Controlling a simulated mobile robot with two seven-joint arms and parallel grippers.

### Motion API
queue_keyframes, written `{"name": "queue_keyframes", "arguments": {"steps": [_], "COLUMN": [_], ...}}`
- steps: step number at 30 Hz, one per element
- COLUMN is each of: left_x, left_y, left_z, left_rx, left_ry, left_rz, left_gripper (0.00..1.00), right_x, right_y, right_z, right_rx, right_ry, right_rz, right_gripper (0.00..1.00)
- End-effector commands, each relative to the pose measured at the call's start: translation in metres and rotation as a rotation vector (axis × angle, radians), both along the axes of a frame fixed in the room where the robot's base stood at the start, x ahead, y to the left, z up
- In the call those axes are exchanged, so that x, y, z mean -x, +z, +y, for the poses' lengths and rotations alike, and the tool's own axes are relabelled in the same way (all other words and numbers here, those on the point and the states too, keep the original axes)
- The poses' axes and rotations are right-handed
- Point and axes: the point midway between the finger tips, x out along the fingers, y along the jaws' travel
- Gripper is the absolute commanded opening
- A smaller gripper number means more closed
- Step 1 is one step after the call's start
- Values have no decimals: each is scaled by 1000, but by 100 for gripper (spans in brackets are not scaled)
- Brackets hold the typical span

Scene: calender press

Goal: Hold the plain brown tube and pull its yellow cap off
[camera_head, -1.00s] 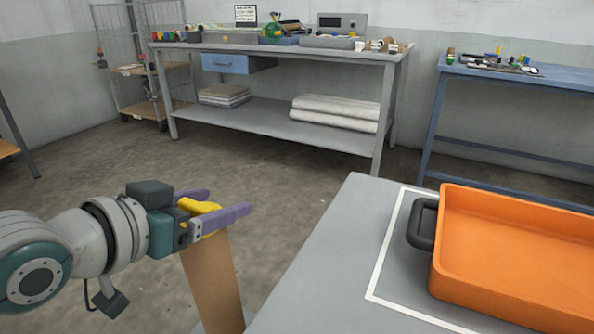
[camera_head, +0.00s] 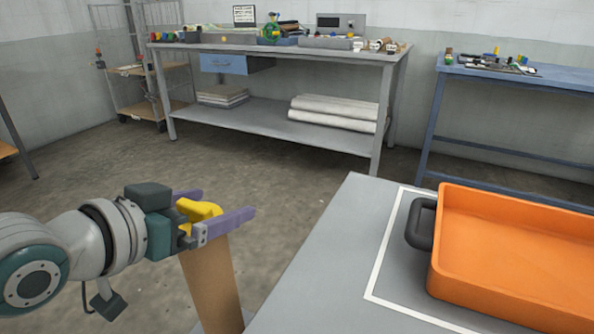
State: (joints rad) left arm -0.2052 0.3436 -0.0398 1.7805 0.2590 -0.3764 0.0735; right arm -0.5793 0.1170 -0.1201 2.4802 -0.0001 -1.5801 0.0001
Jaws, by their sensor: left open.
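The plain brown tube (camera_head: 212,283) stands roughly upright, leaning slightly, left of the grey table in the lower middle of the head view. Its lower end runs down behind the table edge and out of clear sight. The yellow cap (camera_head: 199,209) is at the tube's top. My left gripper (camera_head: 222,206) reaches in from the left with its two purple fingers apart, one on each side of the cap. Whether the fingers touch the cap cannot be told. My right gripper is not in view.
A grey table (camera_head: 330,250) with a white outline is at the right. An orange tray (camera_head: 515,245) with a black handle stands on it. A grey workbench (camera_head: 280,130) and a blue table (camera_head: 520,76) stand farther back. Bare floor lies between.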

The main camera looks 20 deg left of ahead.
Motion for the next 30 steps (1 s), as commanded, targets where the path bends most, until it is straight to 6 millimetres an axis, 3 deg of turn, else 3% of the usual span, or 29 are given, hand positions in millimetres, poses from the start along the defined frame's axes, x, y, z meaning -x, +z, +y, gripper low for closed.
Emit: {"name": "queue_keyframes", "arguments": {"steps": [8, 21, 30], "left_x": [11, 80, 91], "left_y": [6, 34, 39], "left_z": [1, 6, 7], "left_rx": [0, 1, 0], "left_ry": [0, 0, 0], "left_rz": [-1, 2, -2], "left_gripper": [100, 100, 100], "right_x": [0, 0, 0], "right_y": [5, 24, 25], "right_z": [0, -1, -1], "right_rx": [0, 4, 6], "right_ry": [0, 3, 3], "right_rz": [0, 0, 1], "right_gripper": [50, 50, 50]}}
